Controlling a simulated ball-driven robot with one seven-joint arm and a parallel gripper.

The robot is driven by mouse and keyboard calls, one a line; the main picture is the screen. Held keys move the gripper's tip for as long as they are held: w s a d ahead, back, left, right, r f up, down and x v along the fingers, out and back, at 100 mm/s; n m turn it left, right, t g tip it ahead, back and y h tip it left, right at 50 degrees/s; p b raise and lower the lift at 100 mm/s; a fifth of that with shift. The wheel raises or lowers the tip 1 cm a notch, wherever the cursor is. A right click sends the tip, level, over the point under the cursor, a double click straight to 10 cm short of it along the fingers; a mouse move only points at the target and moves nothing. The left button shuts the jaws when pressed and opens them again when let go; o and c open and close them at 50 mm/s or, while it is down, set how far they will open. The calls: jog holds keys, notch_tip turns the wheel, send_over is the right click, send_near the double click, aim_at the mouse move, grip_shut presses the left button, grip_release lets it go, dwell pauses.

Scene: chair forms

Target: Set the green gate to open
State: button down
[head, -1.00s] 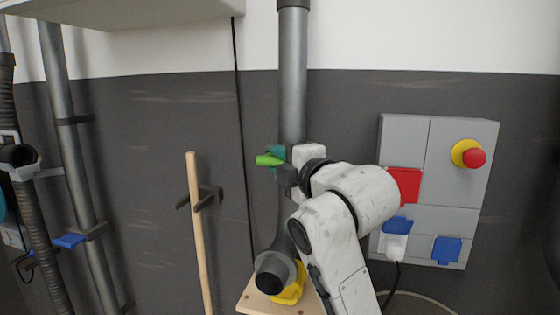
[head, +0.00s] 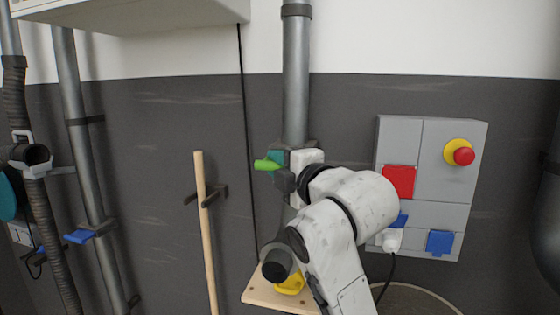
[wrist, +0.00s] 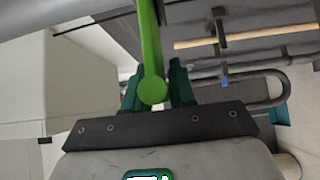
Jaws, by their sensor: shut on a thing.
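The green gate (head: 266,165) is a bright green bar or handle at the grey vertical pipe, left of my white wrist in the head view. My gripper (head: 280,160) has teal fingers and is shut on it. In the wrist view the green gate (wrist: 150,50) runs down from the top edge to a rounded end between the teal fingers of my gripper (wrist: 153,85). My wrist hides much of the pipe joint behind it, so I cannot tell the gate's exact setting.
A grey panel (head: 460,215) with a red button (head: 464,157) is on the wall at right. A wooden pole (head: 206,235) leans at left. A wooden shelf (head: 262,292) with a yellow object (head: 290,284) sits below my arm. A black cable (head: 243,110) hangs left of the pipe.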

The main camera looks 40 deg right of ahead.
jog(key=shift+s+a, duration=0.25)
jog(key=shift+f, duration=0.15)
jog(key=c, duration=1)
grip_release()
jog(key=shift+a, duration=0.1)
jog(key=shift+c, duration=0.2)
jog(key=shift+s, duration=0.1)
